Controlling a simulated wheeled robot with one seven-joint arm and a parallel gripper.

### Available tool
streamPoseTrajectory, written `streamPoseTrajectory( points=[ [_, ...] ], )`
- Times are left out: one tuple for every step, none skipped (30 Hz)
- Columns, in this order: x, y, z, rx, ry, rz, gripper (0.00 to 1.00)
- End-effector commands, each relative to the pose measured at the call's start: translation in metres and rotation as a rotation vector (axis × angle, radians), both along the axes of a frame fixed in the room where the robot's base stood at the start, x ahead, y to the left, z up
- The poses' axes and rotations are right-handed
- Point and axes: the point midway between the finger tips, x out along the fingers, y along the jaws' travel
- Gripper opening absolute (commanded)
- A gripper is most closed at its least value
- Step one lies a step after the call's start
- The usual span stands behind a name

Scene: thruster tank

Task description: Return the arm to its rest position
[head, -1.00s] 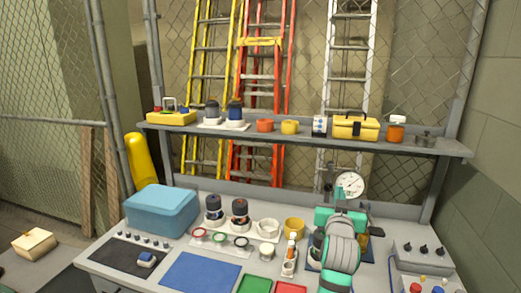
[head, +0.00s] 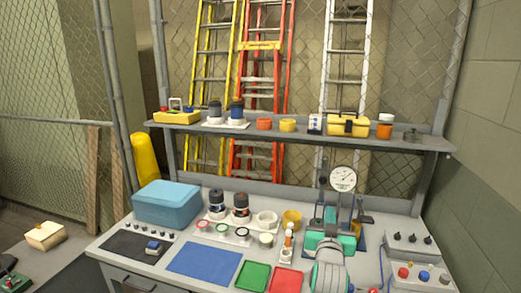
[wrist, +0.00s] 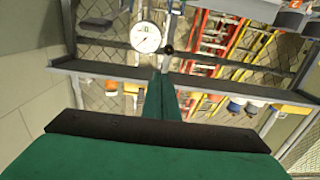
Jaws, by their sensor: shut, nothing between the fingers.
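My arm rises from the bottom right of the head view, grey and green, in front of the workbench (head: 130,228). My gripper (head: 328,212) points away over the bench, in front of a press-like stand with a round white dial gauge (head: 343,178). In the wrist view the two green fingers of my gripper (wrist: 164,80) lie together, shut with nothing between them. The gauge also shows in the wrist view (wrist: 145,37), beyond the fingertips at upper left. My arm and gripper hide part of the stand's base.
A shelf (head: 290,136) with jars and a yellow toolbox (head: 348,125) spans the back. A blue box (head: 166,202), small jars, and blue (head: 203,263), green (head: 252,276) and red (head: 286,280) mats lie left of my arm. A control box (head: 408,244) stands on the right.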

Motion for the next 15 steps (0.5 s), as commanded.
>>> streamPoseTrajectory(
  points=[
    [-0.003,0.003,-0.012,0.001,0.006,0.003,0.0],
    [-0.005,0.006,-0.018,0.0,0.009,0.004,0.0],
    [-0.008,0.008,-0.026,0.0,0.01,0.006,0.0],
    [-0.01,0.011,-0.033,0.0,0.014,0.008,0.0],
    [-0.013,0.013,-0.04,-0.001,0.016,0.01,0.0],
    [-0.017,0.017,-0.051,-0.002,0.019,0.012,0.0],
    [-0.021,0.02,-0.059,-0.002,0.021,0.015,0.0],
    [-0.025,0.023,-0.069,-0.002,0.026,0.016,0.0],
    [-0.031,0.027,-0.082,-0.003,0.03,0.019,0.0],
    [-0.037,0.03,-0.093,-0.003,0.034,0.021,0.0],
    [-0.044,0.033,-0.104,-0.004,0.038,0.022,0.0],
    [-0.052,0.038,-0.119,-0.005,0.043,0.025,0.0],
    [-0.059,0.041,-0.129,-0.005,0.045,0.027,0.0],
    [-0.066,0.045,-0.14,-0.006,0.049,0.03,0.0],
    [-0.076,0.05,-0.153,-0.007,0.054,0.033,0.0]
  ],
)
